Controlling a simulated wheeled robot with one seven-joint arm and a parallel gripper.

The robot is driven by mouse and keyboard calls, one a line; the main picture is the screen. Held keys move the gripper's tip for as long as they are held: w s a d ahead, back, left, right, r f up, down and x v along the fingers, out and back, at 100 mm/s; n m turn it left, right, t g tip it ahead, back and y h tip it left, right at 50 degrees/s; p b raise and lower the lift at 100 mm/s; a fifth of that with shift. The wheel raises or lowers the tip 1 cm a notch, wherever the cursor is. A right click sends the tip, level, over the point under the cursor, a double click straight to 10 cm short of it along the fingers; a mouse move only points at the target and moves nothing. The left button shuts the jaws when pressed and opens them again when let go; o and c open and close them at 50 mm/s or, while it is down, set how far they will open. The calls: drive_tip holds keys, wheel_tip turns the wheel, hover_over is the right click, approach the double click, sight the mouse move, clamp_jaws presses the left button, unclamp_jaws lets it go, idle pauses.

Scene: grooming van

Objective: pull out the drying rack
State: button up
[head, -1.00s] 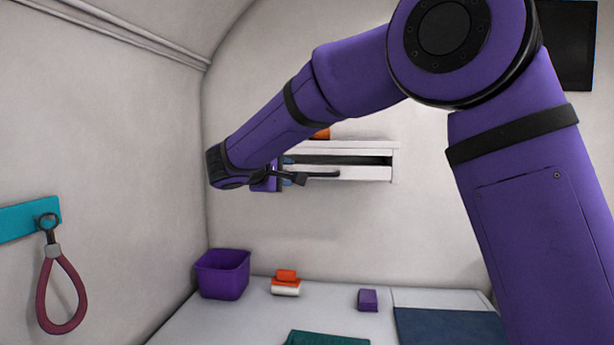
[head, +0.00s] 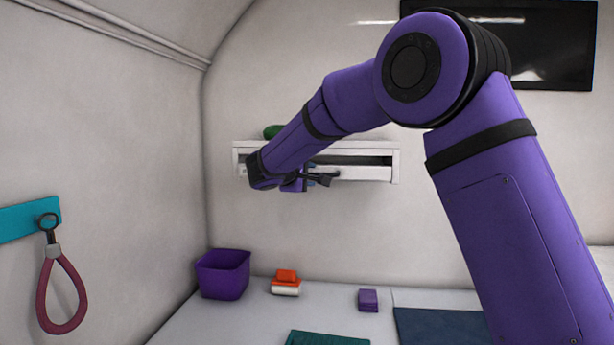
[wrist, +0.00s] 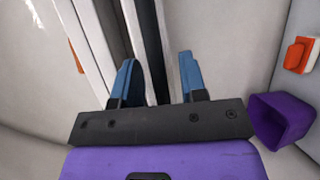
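The drying rack is a white unit (head: 390,158) on the back wall with a dark slot and a pale front strip (head: 370,173). A dark bar (head: 333,174), seemingly its handle, runs along the front. My gripper (head: 316,177) is at the front of the rack, partly hidden by my wrist. In the wrist view my gripper (wrist: 157,68) is open, its blue fingers apart. The dark bar (wrist: 153,40) runs between them, with a visible gap to the right finger. Whether the left finger touches the bar, I cannot tell.
A green item (head: 272,131) lies on top of the rack. Below, the counter (head: 250,318) holds a purple bin (head: 222,274), an orange and white item (head: 286,282), a purple block (head: 368,300) and a green mat (head: 327,338). A leash loop (head: 61,290) hangs left. A dark screen (head: 540,45) is upper right.

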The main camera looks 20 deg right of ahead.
drive_tip(key=shift+c, duration=0.2)
clamp_jaws()
drive_tip(key=shift+s, duration=0.1)
drive_tip(key=s+a, duration=0.4)
drive_tip(key=s, duration=0.6)
drive_tip(key=s+a, duration=0.5)
drive_tip(key=s, duration=0.4)
drive_tip(key=shift+s, duration=0.35)
drive_tip(key=shift+o, duration=0.2)
unclamp_jaws()
